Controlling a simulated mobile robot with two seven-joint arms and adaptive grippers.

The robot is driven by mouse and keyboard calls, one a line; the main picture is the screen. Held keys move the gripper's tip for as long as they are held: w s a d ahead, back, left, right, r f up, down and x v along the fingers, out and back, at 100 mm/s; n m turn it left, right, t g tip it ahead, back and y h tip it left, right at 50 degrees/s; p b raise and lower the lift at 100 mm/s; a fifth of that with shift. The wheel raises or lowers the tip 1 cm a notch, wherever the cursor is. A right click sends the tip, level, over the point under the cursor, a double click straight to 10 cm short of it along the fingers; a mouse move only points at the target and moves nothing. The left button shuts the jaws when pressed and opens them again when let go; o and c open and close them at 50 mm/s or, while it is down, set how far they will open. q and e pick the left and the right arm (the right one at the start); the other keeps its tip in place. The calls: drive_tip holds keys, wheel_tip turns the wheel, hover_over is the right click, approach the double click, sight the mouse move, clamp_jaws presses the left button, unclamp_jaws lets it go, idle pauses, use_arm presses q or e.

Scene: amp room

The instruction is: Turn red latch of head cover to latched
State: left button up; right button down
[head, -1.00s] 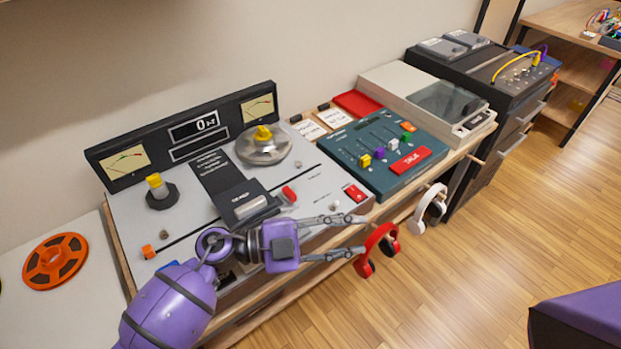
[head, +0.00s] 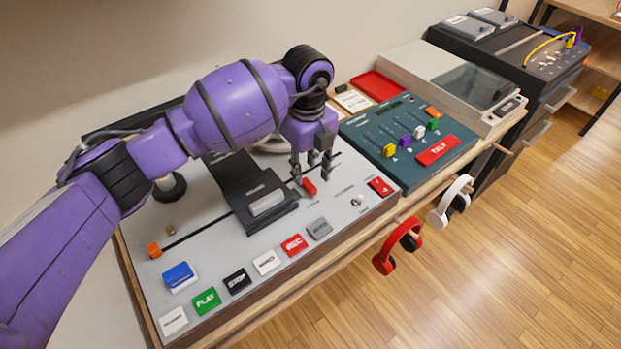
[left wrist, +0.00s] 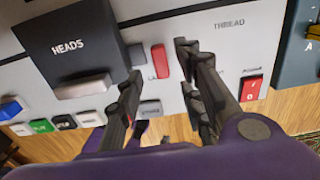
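The black head cover (head: 236,178) lies on the light grey tape machine panel. It also shows, marked HEADS, in the left wrist view (left wrist: 72,32). The small red latch (head: 309,187) is beside the cover's right side. In the left wrist view the red latch (left wrist: 158,62) appears upright in the picture, between the fingertips. My left gripper (head: 312,173) is open and points down over the latch, one finger to each side. Whether a finger touches it I cannot tell. My right gripper is not in view.
A row of coloured buttons, including the green PLAY button (head: 207,301), lines the panel's front. A knob (head: 168,187) stands at left, partly behind my arm. A teal mixer (head: 446,165) stands to the right. Red headphones (head: 398,246) hang at the table's front edge.

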sight(308, 184)
use_arm(q)
drive_tip(key=shift+f, duration=2.1)
clamp_jaws()
